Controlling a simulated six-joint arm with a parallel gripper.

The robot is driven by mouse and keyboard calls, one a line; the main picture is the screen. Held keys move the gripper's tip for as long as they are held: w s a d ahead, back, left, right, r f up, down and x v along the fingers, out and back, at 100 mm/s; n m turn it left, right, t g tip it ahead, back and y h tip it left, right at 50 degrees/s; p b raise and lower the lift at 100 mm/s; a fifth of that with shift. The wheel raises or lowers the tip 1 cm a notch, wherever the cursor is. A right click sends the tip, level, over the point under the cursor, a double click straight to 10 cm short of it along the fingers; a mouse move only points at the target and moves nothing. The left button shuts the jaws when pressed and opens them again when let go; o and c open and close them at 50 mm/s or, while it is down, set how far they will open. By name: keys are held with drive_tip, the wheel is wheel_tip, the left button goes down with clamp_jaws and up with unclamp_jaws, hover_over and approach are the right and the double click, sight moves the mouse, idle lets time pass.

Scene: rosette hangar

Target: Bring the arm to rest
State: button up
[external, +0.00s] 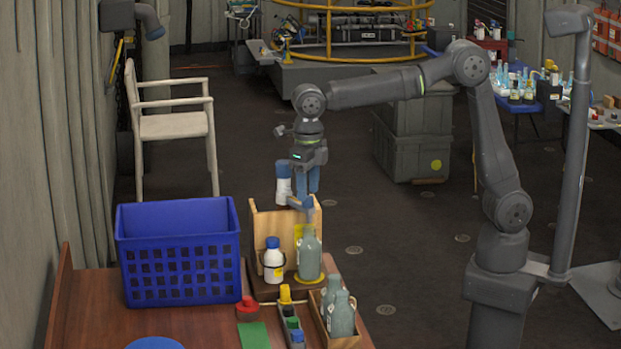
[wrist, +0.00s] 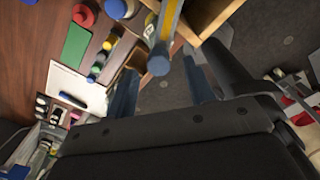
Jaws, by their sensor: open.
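My gripper (external: 303,202), with blue fingers, points down over the wooden rack (external: 266,230) at the right part of the table. In the wrist view its two fingers (wrist: 160,70) stand apart, and a blue round-ended thing shows between them; I cannot tell how far below it is. A white bottle with a blue top (external: 284,188) shows just left of the fingers in the external view; contact cannot be told. Another white bottle with a blue cap (external: 273,262) and a grey-green bottle (external: 309,257) stand upright at the rack's front.
A blue crate (external: 180,222) stands on the table's left. In front are a red round thing (external: 247,308), a green mat (external: 254,336), a row of small coloured items and a wooden box (external: 346,342) with grey-green bottles. Open air lies above the table and right of the rack.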

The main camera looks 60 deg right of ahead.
wheel_tip(320, 180, down, 2)
drive_tip(key=shift+w+a+m, duration=0.3)
drive_tip(key=shift+a+m, duration=0.5)
drive_tip(key=shift+m, duration=0.2)
drive_tip(key=o, duration=1.1)
drive_tip(key=w+d+r+m+y, duration=0.1)
drive_tip(key=d+r+m, duration=0.3)
drive_tip(key=m, duration=0.5)
drive_tip(key=w+d+r+m+g+y, duration=0.1)
drive_tip(key=w+d+r+m+y, duration=0.1)
drive_tip(key=r+m, duration=0.55)
drive_tip(key=w+d+r+m+y, duration=0.1)
drive_tip(key=d+r+m, duration=0.3)
drive_tip(key=m, duration=0.6)
drive_tip(key=shift+m, duration=0.25)
drive_tip(key=x, duration=1)
drive_tip(key=shift+s+a+r, duration=0.1)
drive_tip(key=shift+a+r, duration=0.1)
drive_tip(key=shift+a, duration=0.1)
